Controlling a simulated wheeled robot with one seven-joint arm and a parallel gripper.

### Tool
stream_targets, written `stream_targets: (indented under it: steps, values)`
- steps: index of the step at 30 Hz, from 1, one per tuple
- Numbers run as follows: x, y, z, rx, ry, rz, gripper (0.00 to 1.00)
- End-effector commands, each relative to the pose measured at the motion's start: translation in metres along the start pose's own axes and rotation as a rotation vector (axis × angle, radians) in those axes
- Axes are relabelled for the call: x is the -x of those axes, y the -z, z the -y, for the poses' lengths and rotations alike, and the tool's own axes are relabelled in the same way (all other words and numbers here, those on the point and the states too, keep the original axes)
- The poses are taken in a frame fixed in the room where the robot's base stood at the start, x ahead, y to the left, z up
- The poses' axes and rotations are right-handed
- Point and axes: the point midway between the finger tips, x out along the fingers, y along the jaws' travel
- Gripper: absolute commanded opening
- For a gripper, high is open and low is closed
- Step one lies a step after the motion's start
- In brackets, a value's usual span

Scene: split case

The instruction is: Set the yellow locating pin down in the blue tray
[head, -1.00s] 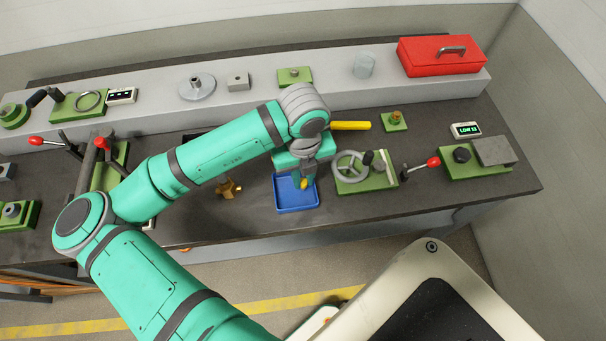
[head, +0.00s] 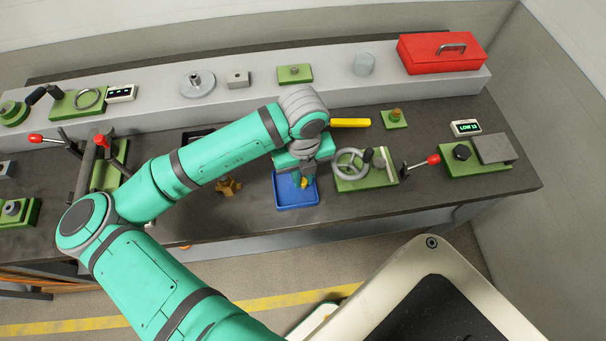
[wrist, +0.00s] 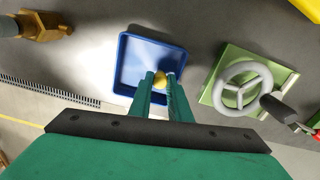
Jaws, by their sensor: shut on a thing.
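The yellow locating pin (head: 304,182) is at the tip of my gripper (head: 303,178), over the blue tray (head: 290,206) at the front of the bench. I cannot tell whether the pin touches the tray floor.
A grey handwheel on a green base (head: 352,163) stands close to the tray's right. A brass fitting (head: 229,187) stands to its left. A yellow bar (head: 350,123) lies behind. A lever with a red knob (head: 433,160) stands farther right.

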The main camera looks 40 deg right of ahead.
Motion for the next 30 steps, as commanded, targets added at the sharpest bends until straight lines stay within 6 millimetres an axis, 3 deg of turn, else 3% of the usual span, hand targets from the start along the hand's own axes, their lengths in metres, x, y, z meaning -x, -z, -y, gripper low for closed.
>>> stream_targets:
  steps: [1, 3, 15, 30]
  values:
    - [0.000, 0.000, 0.000, 0.000, 0.000, 0.000, 0.22]
    - [0.000, 0.000, 0.000, 0.000, 0.000, 0.000, 0.38]
    - [0.005, -0.001, 0.000, 0.000, 0.000, 0.002, 0.39]
    - [0.088, -0.001, 0.000, -0.001, 0.000, 0.002, 0.39]
